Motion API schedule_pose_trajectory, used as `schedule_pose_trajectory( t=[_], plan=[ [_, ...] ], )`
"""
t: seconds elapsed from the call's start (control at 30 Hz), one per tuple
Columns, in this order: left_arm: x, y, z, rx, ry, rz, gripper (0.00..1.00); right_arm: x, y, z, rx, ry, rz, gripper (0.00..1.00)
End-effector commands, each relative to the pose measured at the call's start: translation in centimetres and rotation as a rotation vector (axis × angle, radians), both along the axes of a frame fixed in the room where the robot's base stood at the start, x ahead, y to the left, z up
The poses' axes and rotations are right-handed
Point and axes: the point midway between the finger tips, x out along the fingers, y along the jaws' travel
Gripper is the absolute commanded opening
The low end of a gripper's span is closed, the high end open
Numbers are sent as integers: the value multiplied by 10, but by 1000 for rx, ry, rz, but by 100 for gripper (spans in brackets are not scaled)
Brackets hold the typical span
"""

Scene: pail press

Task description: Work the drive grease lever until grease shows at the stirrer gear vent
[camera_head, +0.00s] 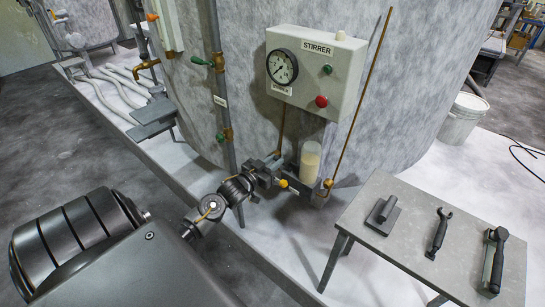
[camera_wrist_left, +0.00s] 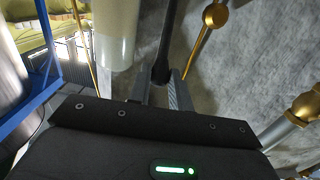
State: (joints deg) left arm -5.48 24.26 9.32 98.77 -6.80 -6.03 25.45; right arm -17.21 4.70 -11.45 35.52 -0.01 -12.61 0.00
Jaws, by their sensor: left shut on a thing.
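My left gripper (camera_head: 272,170) reaches in from the left to the grease pump below the grey STIRRER box (camera_head: 345,62). In the left wrist view its fingers (camera_wrist_left: 160,92) are closed around a dark rod, the grease lever (camera_wrist_left: 164,55). In the head view the lever is mostly hidden by the gripper. The clear grease reservoir (camera_head: 310,160), part filled with pale grease, stands just right of the gripper; it also shows in the left wrist view (camera_wrist_left: 115,35). I cannot make out the gear vent or any grease at it. My right gripper is not in view.
A round gauge (camera_head: 282,66) sits on the box. Thin copper lines (camera_head: 358,95) run beside it, and a pipe with green-handled valves (camera_head: 218,62) stands left. A small table (camera_head: 400,215) at right holds several tools. A white pail (camera_head: 463,118) stands behind.

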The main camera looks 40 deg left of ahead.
Motion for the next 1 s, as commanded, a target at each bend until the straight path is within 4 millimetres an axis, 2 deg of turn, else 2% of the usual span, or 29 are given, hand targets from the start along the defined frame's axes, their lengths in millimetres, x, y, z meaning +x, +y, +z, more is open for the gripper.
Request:
schedule_pose_trajectory(
  t=[0.17, 0.5, 0.83, 0.87, 1.0],
  plan=[
    [8, 1, 7, 1, -9, 1, 6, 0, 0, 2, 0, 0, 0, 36],
    [44, 2, 21, 1, -6, 2, 6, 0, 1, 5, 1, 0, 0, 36],
    [49, 2, 23, 1, -6, 1, 6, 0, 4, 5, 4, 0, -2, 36],
    [49, 2, 23, 1, -6, 1, 22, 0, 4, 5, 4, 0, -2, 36],
    [48, 2, 23, 1, -5, 1, 40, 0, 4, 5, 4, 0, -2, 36]
  ],
)
